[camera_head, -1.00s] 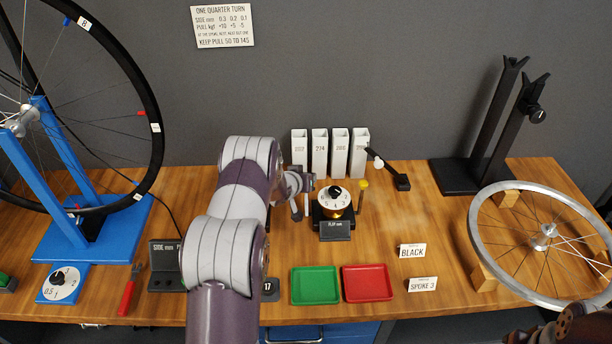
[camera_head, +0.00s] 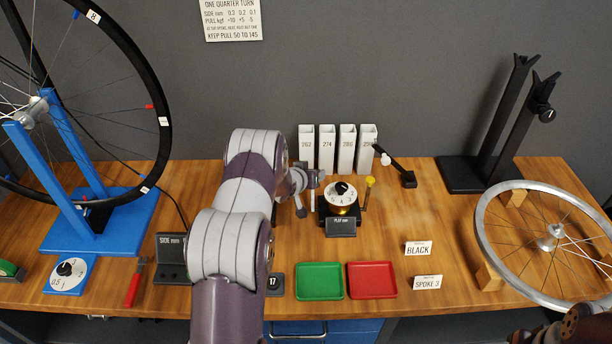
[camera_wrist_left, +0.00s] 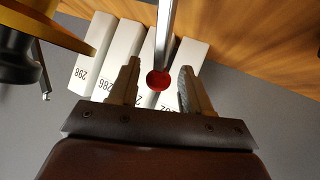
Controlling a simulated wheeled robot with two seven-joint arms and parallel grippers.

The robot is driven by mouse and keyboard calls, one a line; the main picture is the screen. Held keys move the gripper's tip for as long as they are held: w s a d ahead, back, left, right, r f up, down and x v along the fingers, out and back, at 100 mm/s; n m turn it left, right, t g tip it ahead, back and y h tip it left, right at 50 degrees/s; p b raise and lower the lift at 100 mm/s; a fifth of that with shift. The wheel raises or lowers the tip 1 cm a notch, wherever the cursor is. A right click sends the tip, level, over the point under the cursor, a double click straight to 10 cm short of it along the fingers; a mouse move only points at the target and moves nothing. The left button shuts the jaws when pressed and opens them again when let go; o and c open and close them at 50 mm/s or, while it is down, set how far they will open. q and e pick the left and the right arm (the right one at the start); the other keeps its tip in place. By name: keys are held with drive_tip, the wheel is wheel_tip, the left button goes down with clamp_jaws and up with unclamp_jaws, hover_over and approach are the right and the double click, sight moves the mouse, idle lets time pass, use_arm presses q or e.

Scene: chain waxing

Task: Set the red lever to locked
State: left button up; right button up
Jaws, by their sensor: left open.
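A red ball knob (camera_wrist_left: 158,80) on a metal rod (camera_wrist_left: 165,28) shows in the left wrist view; I take it to be the red lever. My left gripper (camera_wrist_left: 157,88) is open, its two fingers on either side of the knob in the picture. I cannot tell whether either finger touches it. In the head view my left gripper (camera_head: 307,192) is just left of the dial unit (camera_head: 341,200), in front of the white tubes. I cannot make out the red knob there, nor read any locked marking. My right gripper is not in view; only part of my right arm shows at bottom right.
Several white numbered tubes (camera_head: 327,150) stand behind the gripper. A black-armed stand (camera_head: 395,165) and a yellow-topped post (camera_head: 368,188) are to the right. Green (camera_head: 320,282) and red (camera_head: 372,280) trays lie in front. A wheel (camera_head: 480,235) lies at right.

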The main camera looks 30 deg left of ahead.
use_arm(q)
drive_tip(key=p+v, duration=0.2)
drive_tip(key=v, duration=1)
drive_tip(key=shift+w, duration=0.1)
